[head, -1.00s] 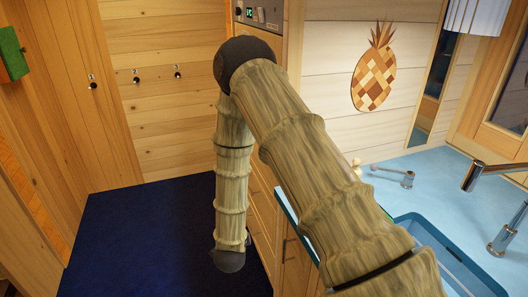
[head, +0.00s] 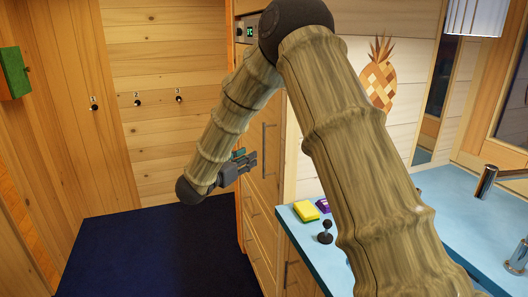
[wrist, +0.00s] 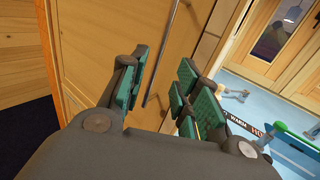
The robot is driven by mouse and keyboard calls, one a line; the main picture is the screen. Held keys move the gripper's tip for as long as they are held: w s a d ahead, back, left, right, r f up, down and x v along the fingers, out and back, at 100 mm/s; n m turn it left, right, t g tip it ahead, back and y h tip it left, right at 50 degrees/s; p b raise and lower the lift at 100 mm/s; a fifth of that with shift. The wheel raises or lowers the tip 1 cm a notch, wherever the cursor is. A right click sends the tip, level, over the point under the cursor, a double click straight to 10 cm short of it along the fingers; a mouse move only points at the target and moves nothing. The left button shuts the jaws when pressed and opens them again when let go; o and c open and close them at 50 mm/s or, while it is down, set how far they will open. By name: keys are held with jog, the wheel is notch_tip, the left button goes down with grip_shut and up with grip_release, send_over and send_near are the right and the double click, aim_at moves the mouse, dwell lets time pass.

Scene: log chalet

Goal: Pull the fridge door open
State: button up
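A tall wooden cabinet front with a long vertical bar handle (head: 266,150) stands right of centre in the head view; I take it as the fridge door (head: 262,118). It looks shut. My gripper (head: 248,161) is just left of this front, with its fingers pointing at it. In the wrist view, my gripper (wrist: 163,75) is open, its green-padded fingers apart with nothing gripped. The bar handle (wrist: 160,55) shows beyond and between the fingers, apparently apart from them. My arm hides part of the cabinet's upper area in the head view.
A blue counter (head: 310,240) lies to the right, with a yellow sponge (head: 306,210) and a dark knobbed object (head: 325,232). Drawers (head: 258,235) sit below the door. The dark blue floor (head: 150,255) to the left is clear. Numbered hooks (head: 137,102) line the back wall.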

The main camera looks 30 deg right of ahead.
jog(key=p+x, duration=0.3)
jog(key=x, duration=0.7)
jog(key=shift+d, duration=0.15)
jog(key=shift+w+f, duration=0.1)
jog(key=shift+c, duration=0.5)
grip_shut()
